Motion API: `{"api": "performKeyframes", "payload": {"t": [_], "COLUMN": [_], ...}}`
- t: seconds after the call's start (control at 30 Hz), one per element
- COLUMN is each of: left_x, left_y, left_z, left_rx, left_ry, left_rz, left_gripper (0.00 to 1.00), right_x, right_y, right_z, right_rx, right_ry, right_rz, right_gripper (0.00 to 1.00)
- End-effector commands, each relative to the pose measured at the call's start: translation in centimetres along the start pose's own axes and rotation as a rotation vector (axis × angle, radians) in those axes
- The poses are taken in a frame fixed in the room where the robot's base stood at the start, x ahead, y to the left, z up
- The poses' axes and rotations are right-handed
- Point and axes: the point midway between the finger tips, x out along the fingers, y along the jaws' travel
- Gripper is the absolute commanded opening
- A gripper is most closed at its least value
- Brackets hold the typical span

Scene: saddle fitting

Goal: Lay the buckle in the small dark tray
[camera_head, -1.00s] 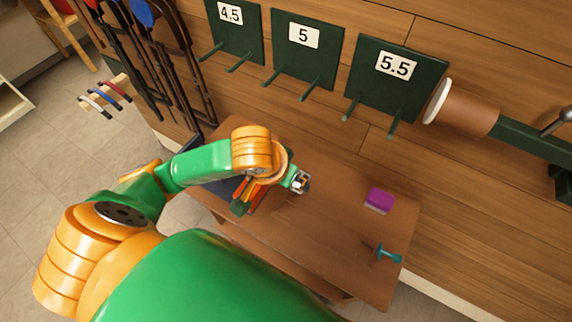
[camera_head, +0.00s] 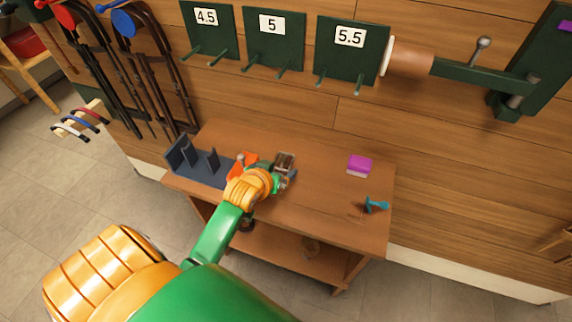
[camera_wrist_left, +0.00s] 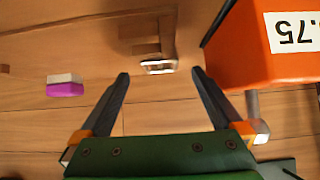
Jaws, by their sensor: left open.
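A silver buckle with brown leather-coloured parts (camera_wrist_left: 158,67) lies just beyond the tips of my left gripper (camera_wrist_left: 160,82) in the left wrist view, roughly between the two fingers and not held. In the head view my left gripper (camera_head: 284,174) is over the middle of the wooden table, and a small brown and grey piece (camera_head: 285,160), seemingly the buckle, shows at it. The left fingers are spread open and empty. A dark divided holder (camera_head: 180,158) stands at the table's left end. I cannot clearly make out a separate small dark tray. My right gripper is out of view.
An orange block with a number label (camera_wrist_left: 262,45) is close to the right finger in the wrist view. A purple and white block (camera_head: 359,165) and a teal tool (camera_head: 375,205) lie on the table's right side (camera_head: 335,215). Numbered dark green panels hang behind.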

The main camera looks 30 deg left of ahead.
Motion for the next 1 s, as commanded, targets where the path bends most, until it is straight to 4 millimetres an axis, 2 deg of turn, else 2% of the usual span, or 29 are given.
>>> {"api": "performKeyframes", "payload": {"t": [0.23,0.5,0.57,0.8,0.9,1.0], "left_x": [4.5,5.0,5.0,5.0,5.0,5.0], "left_y": [-0.1,-0.1,-0.1,-0.1,-0.1,-0.1], "left_z": [-0.2,-0.3,-0.3,-0.3,-0.4,-0.3], "left_rx": [0.0,0.0,0.0,0.0,0.0,0.0], "left_ry": [0.0,0.0,0.0,0.0,0.0,0.0], "left_rz": [0.002,0.002,0.002,0.002,0.002,0.002], "left_gripper": [1.0,1.0,0.86,0.22,0.0,0.0], "right_x": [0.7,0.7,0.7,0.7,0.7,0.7], "right_y": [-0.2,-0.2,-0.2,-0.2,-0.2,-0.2], "right_z": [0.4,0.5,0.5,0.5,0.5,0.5], "right_rx": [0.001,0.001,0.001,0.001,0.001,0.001], "right_ry": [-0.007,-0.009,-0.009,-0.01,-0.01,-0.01], "right_rz": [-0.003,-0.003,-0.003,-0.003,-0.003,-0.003], "right_gripper": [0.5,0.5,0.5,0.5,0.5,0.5]}}
